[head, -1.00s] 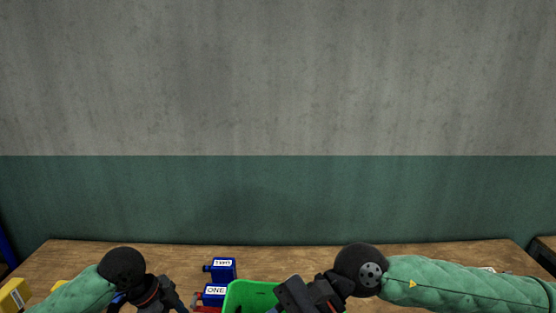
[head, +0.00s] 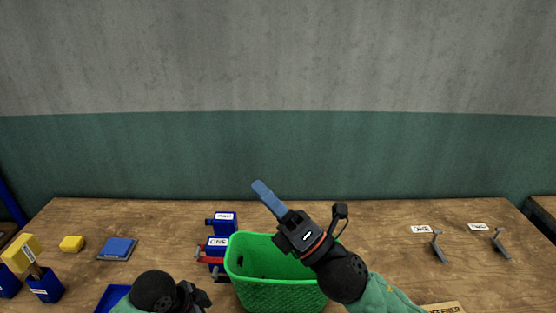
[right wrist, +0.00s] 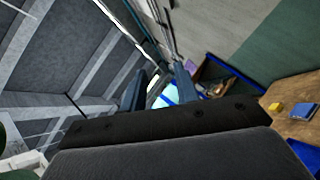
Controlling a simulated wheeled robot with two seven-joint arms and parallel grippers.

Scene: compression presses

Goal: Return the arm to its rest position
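My right arm comes in from the lower right in the head view. Its gripper (head: 263,190) is raised above the green basket, with its blue fingers pointing up and left. In the right wrist view, the two fingers (right wrist: 160,85) stand apart with nothing between them. My left gripper (head: 196,299) is low at the bottom edge of the head view, left of the basket. Its fingers cannot be made out.
A green basket (head: 270,293) stands at the table's front middle, beside blue presses labelled ONE (head: 217,250) and TWO (head: 226,222). Left are a yellow block (head: 71,244), a blue pad (head: 117,249) and a yellow-headed tool (head: 22,252). Grey levers (head: 438,246) lie right. The wooden table (head: 380,240) has bare patches.

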